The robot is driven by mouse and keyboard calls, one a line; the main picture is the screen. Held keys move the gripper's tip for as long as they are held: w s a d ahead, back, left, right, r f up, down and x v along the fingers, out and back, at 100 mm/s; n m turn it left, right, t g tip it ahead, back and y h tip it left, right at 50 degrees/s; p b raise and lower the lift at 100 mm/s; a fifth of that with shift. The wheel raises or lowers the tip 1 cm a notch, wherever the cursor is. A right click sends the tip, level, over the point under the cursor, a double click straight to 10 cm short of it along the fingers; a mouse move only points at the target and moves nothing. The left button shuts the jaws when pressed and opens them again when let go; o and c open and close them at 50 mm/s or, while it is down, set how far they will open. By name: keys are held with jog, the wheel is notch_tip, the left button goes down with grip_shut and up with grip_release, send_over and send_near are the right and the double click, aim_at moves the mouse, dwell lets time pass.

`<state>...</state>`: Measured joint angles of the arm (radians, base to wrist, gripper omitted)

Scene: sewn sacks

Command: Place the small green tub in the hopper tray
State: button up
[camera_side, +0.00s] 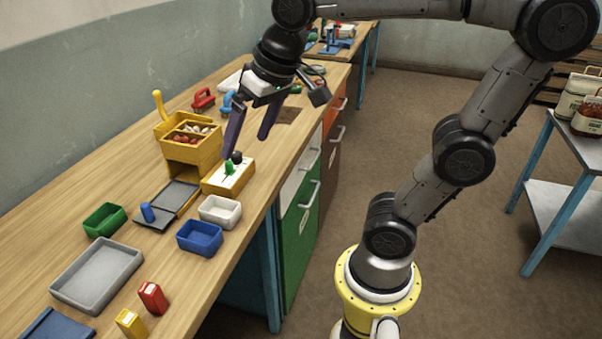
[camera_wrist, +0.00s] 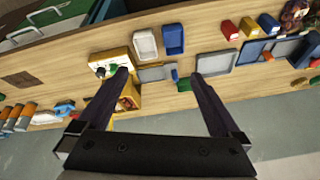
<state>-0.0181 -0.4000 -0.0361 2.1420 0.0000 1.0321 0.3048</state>
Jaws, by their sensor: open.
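The small green tub (camera_side: 105,219) sits upright on the bench, left of the hopper's outlet; it also shows in the wrist view (camera_wrist: 184,85), partly hidden by a finger. The yellow hopper (camera_side: 192,146) holds small red-brown and pale pieces in its top. At its foot lies a low grey tray (camera_side: 179,196) with a yellow edge; its grey surface shows in the wrist view (camera_wrist: 155,74). A dark flat plate with a blue upright knob (camera_side: 147,212) adjoins the tray. My gripper (camera_side: 247,147) is open and empty, its fingers pointing down, apart from the tub, in the air near the yellow control box.
The yellow box (camera_side: 229,178) with green and black knobs stands right of the hopper. A white tub (camera_side: 220,211), a blue tub (camera_side: 200,237) and a large grey tub (camera_side: 97,274) stand nearby. Bare bench lies left of the green tub.

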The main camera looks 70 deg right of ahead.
jog(key=s+f+n+t, duration=0.1)
jog(key=s+f+n, duration=0.2)
jog(key=s+f, duration=0.3)
jog(key=s, duration=0.3)
jog(key=shift+d+f, duration=0.25)
